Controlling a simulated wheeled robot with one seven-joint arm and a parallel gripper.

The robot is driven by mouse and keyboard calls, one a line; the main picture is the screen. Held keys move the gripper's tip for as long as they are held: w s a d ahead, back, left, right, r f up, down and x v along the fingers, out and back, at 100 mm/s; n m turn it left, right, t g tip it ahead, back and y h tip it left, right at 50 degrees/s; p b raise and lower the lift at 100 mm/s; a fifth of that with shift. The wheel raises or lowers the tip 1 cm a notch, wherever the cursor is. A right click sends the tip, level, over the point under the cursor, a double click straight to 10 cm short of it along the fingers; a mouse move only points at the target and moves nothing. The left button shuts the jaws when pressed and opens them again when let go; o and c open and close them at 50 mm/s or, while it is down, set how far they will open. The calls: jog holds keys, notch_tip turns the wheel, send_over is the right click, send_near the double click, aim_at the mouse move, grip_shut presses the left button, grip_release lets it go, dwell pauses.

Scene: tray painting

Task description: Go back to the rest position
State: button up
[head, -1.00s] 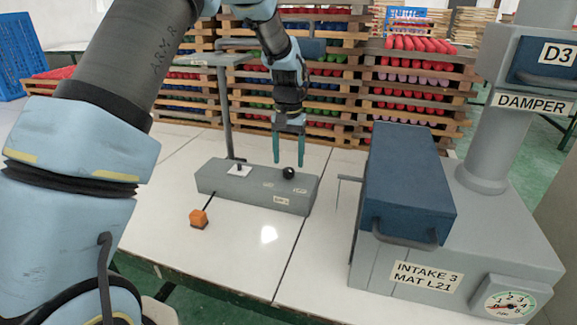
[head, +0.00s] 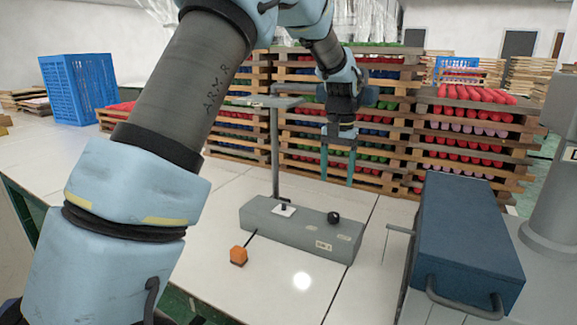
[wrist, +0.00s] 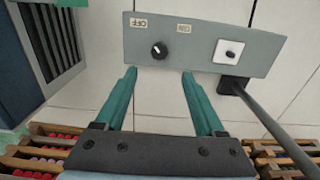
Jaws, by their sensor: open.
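My gripper (head: 338,168) is open and empty in the head view, raised above and behind the grey control box. Its two teal fingers also show in the wrist view (wrist: 158,78), apart with nothing between them. The grey control box (head: 300,232) stands on the white table. It carries a black knob (head: 333,218) and a white plate with a small dark stub (head: 284,210). In the wrist view the knob (wrist: 159,50) lies beyond the fingertips, apart from them, near the OFF and ON labels.
A blue-lidded machine (head: 465,235) stands at right. Pallets of coloured items (head: 385,115) stack behind the table. A blue crate (head: 78,88) is at far left.

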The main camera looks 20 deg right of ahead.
jog(key=a+n, duration=0.3)
jog(key=a, duration=1.5)
jog(key=s+a+f+n, duration=0.2)
jog(key=s+a, duration=0.3)
jog(key=a, duration=0.4)
jog(key=s+a+f+n+t, duration=0.1)
jog(key=s+a+f+n, duration=0.1)
jog(key=s+a, duration=0.4)
jog(key=a, duration=0.4)
jog(key=shift+t, duration=0.3)
